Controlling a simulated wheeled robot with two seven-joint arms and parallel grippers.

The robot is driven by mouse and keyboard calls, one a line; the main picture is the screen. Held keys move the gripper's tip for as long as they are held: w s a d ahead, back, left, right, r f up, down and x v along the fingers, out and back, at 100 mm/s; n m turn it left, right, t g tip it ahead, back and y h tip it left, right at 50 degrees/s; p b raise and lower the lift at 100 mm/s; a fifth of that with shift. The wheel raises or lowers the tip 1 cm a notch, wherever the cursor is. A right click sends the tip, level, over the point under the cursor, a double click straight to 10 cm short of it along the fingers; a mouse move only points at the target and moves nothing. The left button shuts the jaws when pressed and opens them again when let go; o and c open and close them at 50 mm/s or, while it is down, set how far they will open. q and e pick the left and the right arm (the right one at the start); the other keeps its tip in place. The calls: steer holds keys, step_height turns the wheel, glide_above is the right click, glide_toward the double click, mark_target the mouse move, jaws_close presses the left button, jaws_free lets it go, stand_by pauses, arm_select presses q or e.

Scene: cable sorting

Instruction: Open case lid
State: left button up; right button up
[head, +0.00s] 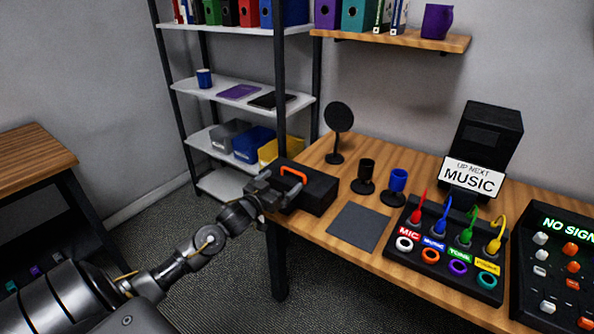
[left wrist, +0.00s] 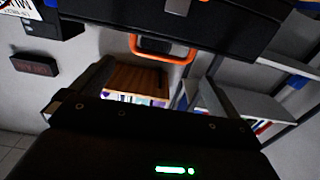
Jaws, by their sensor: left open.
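A black case (head: 308,194) with an orange handle (head: 293,173) sits at the left end of the wooden table, its lid down. My left gripper (head: 270,190) is at the case's left front side, close to the handle. In the left wrist view the case (left wrist: 190,25) fills the top, and the orange handle (left wrist: 163,58) hangs just beyond the open fingers (left wrist: 140,75). The fingers hold nothing. Whether they touch the case cannot be told. My right gripper is not in view.
A shelf rack (head: 281,80) stands behind the case.

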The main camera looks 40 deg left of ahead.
mark_target(293, 172)
arm_select(q)
steer(key=w, duration=0.9)
steer(key=shift+w+a+f, duration=0.1)
steer(key=shift+a, duration=0.05)
steer(key=c, duration=1.1)
